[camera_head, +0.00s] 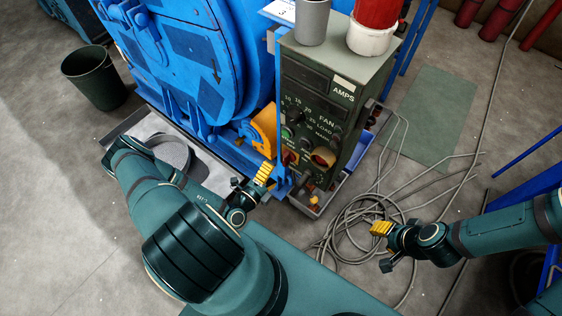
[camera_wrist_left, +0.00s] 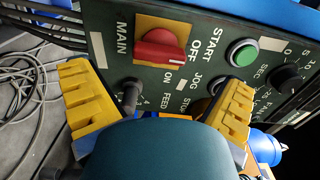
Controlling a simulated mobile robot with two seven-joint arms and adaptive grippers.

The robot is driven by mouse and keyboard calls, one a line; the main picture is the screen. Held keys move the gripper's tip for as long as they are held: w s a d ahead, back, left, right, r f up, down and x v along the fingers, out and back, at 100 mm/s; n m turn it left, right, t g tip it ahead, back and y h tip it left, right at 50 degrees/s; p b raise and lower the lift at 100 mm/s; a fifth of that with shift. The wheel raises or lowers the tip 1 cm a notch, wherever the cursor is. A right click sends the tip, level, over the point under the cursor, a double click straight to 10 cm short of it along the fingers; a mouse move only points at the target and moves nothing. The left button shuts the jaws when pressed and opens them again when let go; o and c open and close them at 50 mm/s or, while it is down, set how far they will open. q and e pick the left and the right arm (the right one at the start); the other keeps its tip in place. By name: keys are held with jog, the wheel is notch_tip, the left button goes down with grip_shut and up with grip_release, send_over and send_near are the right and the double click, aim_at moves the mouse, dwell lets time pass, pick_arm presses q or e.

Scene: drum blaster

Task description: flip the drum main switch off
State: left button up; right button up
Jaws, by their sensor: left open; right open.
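The main switch (camera_wrist_left: 160,46) is a red knob on a yellow plate, beside the printed words MAIN, OFF and ON in the left wrist view. Its grip lies across the picture; I cannot tell its setting. It sits on the dark green control box (camera_head: 302,92), where red knobs show small in the head view. My left gripper (camera_head: 265,173) is open beside the box's lower front. In the left wrist view its yellow fingers (camera_wrist_left: 163,108) are apart, with the switch beyond and between them. My right gripper (camera_head: 382,229) is open and empty over the floor, right of the box.
A green button (camera_wrist_left: 242,52) and a grey knob (camera_wrist_left: 131,94) flank the switch. The blue drum machine (camera_head: 190,60) stands left of the box. Loose cables (camera_head: 350,228) coil on the floor. A red-and-white container (camera_head: 372,32) and a grey cup (camera_head: 312,22) stand on the box.

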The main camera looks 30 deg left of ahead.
pick_arm(q)
jog(key=s, duration=0.5)
jog(key=shift+s+a, duration=0.2)
jog(key=shift+s, duration=0.1)
jog(key=s+d+r+m+g+h, duration=0.1)
jog(key=d+r+m+g+h, duration=0.1)
jog(key=d+m+g+h, duration=0.4)
jog(key=d+r+m+g+h, duration=0.3)
jog(key=d+m+h, duration=0.4)
jog(key=d+m, duration=0.25)
jog(key=s+d+m+g+y, duration=0.1)
jog(key=s+d+m+g, duration=0.15)
jog(key=m+g, duration=0.35)
jog(key=s+d+m+g, duration=0.1)
jog(key=s+m+g, duration=0.35)
jog(key=m, duration=0.45)
jog(key=w+r+m+t+y, duration=0.3)
jog(key=w+m+y, duration=0.6)
jog(key=m, duration=1.2)
jog(key=shift+w+r+y, duration=0.4)
jog(key=shift+w+r, duration=0.1)
jog(key=shift+r, duration=0.25)
